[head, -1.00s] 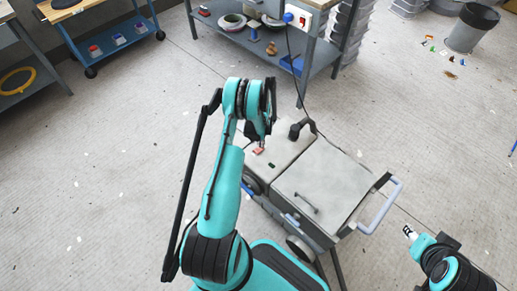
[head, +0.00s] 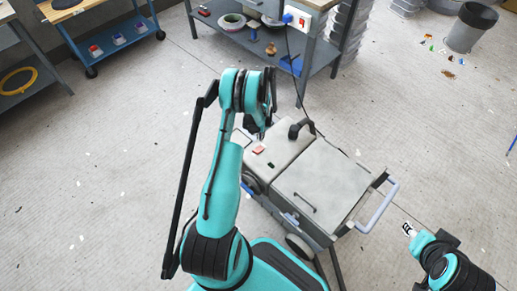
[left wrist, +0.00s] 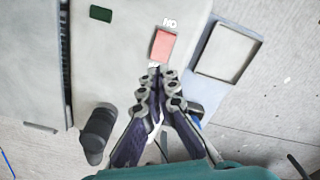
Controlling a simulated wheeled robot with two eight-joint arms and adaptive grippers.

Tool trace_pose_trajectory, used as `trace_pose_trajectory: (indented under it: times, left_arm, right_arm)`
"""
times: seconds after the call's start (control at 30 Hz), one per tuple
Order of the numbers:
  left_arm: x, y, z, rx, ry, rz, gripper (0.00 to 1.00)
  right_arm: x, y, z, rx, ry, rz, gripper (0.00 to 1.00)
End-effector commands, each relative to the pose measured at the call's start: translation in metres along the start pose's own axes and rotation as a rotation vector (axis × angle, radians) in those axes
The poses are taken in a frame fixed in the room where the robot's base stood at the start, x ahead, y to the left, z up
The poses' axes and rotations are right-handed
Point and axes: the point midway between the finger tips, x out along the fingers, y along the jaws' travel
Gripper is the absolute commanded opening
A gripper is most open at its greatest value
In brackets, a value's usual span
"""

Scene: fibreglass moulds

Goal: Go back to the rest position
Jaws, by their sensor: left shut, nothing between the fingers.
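My left gripper (head: 250,127) hangs from the bent teal left arm near the back left of the grey machine (head: 318,180) and is partly hidden by the wrist. In the left wrist view its fingers (left wrist: 163,76) are together with nothing between them. Their tips appear just below the red button (left wrist: 163,44) in that picture. In the head view the red button (head: 258,150) is uncovered, apart from the gripper. Part of my right arm (head: 447,272) shows at the lower right; its finger state is not clear.
The machine has a black grip (head: 299,128) and a blue-grey side handle (head: 379,206). The left wrist view shows a shallow square tray (left wrist: 228,52) beside it. A workbench (head: 272,42) stands behind, a blue trolley (head: 112,42) at the back left. Open floor lies left.

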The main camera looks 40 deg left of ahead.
Motion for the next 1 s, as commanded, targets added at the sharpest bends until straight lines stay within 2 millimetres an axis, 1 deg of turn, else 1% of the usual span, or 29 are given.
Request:
trace_pose_trajectory:
  times: [0.3,0.37,0.43,0.47,0.57,0.6,0.67,0.7,0.73,0.8,0.87,0.9,0.97,1.0]
  left_arm:
    - [-0.001,0.001,0.0,0.001,0.001,0.0,0.0]
    - [-0.008,0.003,-0.001,0.005,0.006,0.0,0.0]
    - [-0.025,0.009,-0.003,0.015,0.018,-0.001,0.0]
    - [-0.035,0.014,-0.004,0.021,0.027,-0.001,0.0]
    - [-0.081,0.033,-0.005,0.05,0.066,-0.002,0.0]
    - [-0.102,0.042,-0.004,0.065,0.085,-0.001,0.0]
    - [-0.134,0.055,0.0,0.086,0.115,0.0,0.0]
    - [-0.154,0.064,0.004,0.1,0.135,0.001,0.0]
    - [-0.169,0.07,0.008,0.11,0.149,0.002,0.0]
    - [-0.201,0.085,0.019,0.134,0.184,0.005,0.0]
    - [-0.228,0.097,0.031,0.155,0.213,0.009,0.0]
    - [-0.244,0.104,0.04,0.169,0.234,0.011,0.0]
    - [-0.267,0.115,0.055,0.189,0.263,0.016,0.0]
    - [-0.281,0.121,0.066,0.203,0.282,0.02,0.0]
  right_arm:
    - [0.0,0.0,0.0,0.0,0.0,0.0,0.4]
    - [0.0,0.0,0.0,0.0,0.0,0.0,0.4]
    - [0.0,0.0,0.0,0.0,0.0,0.0,0.4]
    - [0.0,0.0,0.0,0.0,0.0,0.0,0.4]
    - [0.0,0.0,0.0,0.0,0.0,0.0,0.4]
    - [0.0,0.0,0.0,0.0,0.0,0.0,0.4]
    - [0.0,0.0,0.0,0.0,0.0,0.0,0.4]
    - [0.0,0.0,0.0,0.0,0.0,0.0,0.4]
    - [0.0,0.0,0.0,0.0,0.0,0.0,0.4]
    - [0.0,0.0,0.0,0.0,0.0,0.0,0.4]
    - [0.0,0.0,0.0,0.0,0.0,0.0,0.4]
    - [0.0,0.0,0.0,0.0,0.0,0.0,0.4]
    - [0.0,0.0,0.0,0.0,0.0,0.0,0.4]
    - [0.0,0.0,0.0,0.0,0.0,0.0,0.4]
